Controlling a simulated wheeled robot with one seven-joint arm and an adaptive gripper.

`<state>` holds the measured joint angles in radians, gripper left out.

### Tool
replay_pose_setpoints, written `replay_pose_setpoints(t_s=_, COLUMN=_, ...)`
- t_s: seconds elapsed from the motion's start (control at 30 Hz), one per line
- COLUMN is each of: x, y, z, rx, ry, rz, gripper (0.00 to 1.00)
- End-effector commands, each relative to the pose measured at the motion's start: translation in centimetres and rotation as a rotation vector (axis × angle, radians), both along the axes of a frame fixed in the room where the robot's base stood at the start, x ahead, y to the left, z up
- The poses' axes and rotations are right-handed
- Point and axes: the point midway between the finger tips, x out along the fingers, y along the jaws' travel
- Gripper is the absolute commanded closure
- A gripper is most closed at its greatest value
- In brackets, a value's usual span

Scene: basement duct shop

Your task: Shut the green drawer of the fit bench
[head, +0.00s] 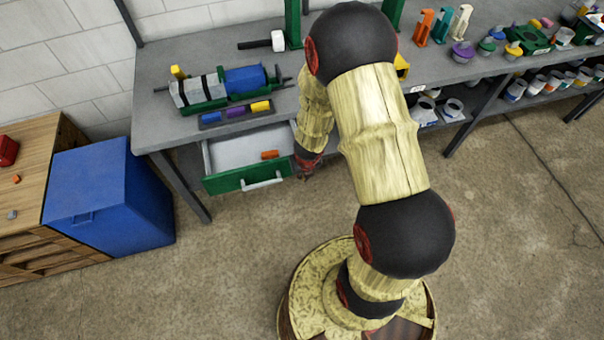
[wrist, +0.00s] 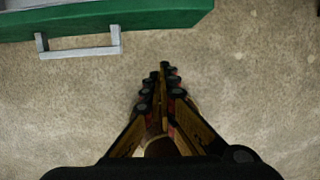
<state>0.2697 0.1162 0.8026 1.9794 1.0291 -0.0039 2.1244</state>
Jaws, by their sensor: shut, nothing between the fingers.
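The green drawer (head: 243,178) of the grey fit bench (head: 166,139) is pulled out, its inside showing. It has a pale bar handle (head: 262,184) on its green front, and an orange block (head: 270,155) lies inside. In the wrist view the green drawer front (wrist: 140,22) and the handle (wrist: 80,50) are at the upper left. My gripper (wrist: 164,68) is shut and empty, over the floor to the right of the handle and apart from it. In the head view my gripper (head: 308,175) is partly hidden by my arm, by the drawer's right end.
A blue bin (head: 105,200) and a wooden cabinet (head: 30,190) stand left of the bench. A clamped blue and grey assembly (head: 225,88) and a tray of coloured blocks (head: 235,113) sit on the bench above the drawer. The floor before the drawer is clear.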

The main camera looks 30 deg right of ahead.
Motion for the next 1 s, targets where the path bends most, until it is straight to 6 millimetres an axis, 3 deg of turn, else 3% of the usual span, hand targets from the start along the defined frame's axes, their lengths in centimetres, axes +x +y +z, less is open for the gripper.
replay_pose_setpoints(t_s=0.03, x=0.2, y=-0.1, z=-1.6, rx=0.000, ry=0.001, rz=0.000, gripper=1.00)
replay_pose_setpoints(t_s=0.33, x=1.4, y=-0.4, z=-6.6, rx=0.001, ry=0.002, rz=0.002, gripper=1.00)
replay_pose_setpoints(t_s=0.73, x=4.4, y=-1.3, z=-6.0, rx=0.001, ry=0.002, rz=0.002, gripper=1.00)
replay_pose_setpoints(t_s=1.0, x=5.3, y=-1.5, z=-6.1, rx=0.000, ry=0.000, rz=0.002, gripper=1.00)
